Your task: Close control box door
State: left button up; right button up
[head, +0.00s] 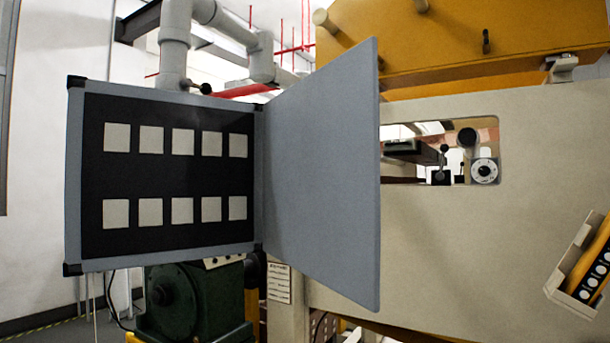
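The control box (75,180) is a grey-framed box with black corners at the left of the head view. Its black inner panel (165,173) shows two rows of pale square plates. The grey door (320,175) is hinged on the box's right edge and stands open, swung out toward me and to the right. Its free edge is the tall right edge, in front of the beige machine. Neither of my grippers is in view.
A beige machine (450,260) with a window cutout and a yellow upper part (480,45) stands behind and right of the door. Grey pipes (175,45) rise behind the box. A green machine part (195,300) sits below it. A white wall (35,240) is at left.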

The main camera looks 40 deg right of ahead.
aim_at(322, 212)
jog(key=i+l, duration=0.1)
jog(key=l, duration=1.5)
jog(key=i+l+u, duration=0.1)
jog(key=l, duration=0.7)
jog(key=i, duration=0.05)
